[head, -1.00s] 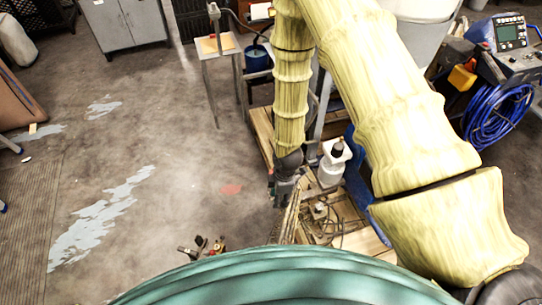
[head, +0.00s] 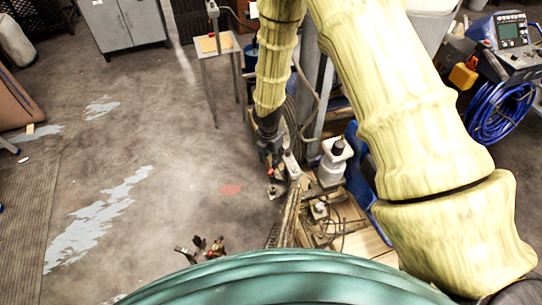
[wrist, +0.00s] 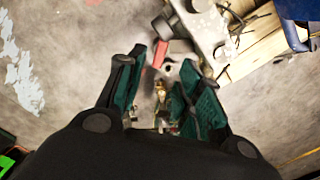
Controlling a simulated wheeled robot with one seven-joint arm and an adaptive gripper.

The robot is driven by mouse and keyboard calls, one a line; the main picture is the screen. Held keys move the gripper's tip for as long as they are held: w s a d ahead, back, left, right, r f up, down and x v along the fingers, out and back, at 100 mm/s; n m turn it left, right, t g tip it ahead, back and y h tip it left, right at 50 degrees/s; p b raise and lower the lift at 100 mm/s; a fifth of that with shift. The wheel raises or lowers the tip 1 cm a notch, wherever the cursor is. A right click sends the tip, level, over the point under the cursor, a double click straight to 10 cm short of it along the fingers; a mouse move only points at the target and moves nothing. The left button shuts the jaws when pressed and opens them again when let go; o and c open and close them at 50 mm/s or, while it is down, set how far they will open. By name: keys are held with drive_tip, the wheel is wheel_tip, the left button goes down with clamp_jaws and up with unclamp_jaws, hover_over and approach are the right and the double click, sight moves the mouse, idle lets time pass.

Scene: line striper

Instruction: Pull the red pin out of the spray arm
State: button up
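The red pin appears as a short red strip (wrist: 160,54) in the wrist view, beside the grey metal of the spray arm (wrist: 203,24). Its full length and its seat are not clear. My gripper (wrist: 163,62) has its two green-padded fingers apart, with the red strip near the gap between their tips. I see no finger clearly touching it. A brass nozzle-like part (wrist: 160,92) shows below, between the fingers. In the head view my gripper (head: 271,154) points down by the pale spray arm (head: 291,166); the pin is too small to tell there.
A small table (head: 216,45) stands behind. A blue hose coil (head: 500,112) hangs at right.

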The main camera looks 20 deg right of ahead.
wheel_tip(320, 180, down, 4)
drive_tip(key=shift+w+d+r+b, duration=0.1)
drive_tip(key=shift+r+b, duration=0.1)
drive_tip(key=shift+b, duration=1.05)
drive_tip(key=shift+d+f+b, duration=0.15)
drive_tip(key=shift+f+b, duration=0.55)
drive_tip(key=shift+f, duration=1.3)
drive_tip(key=shift+r, duration=0.1)
clamp_jaws()
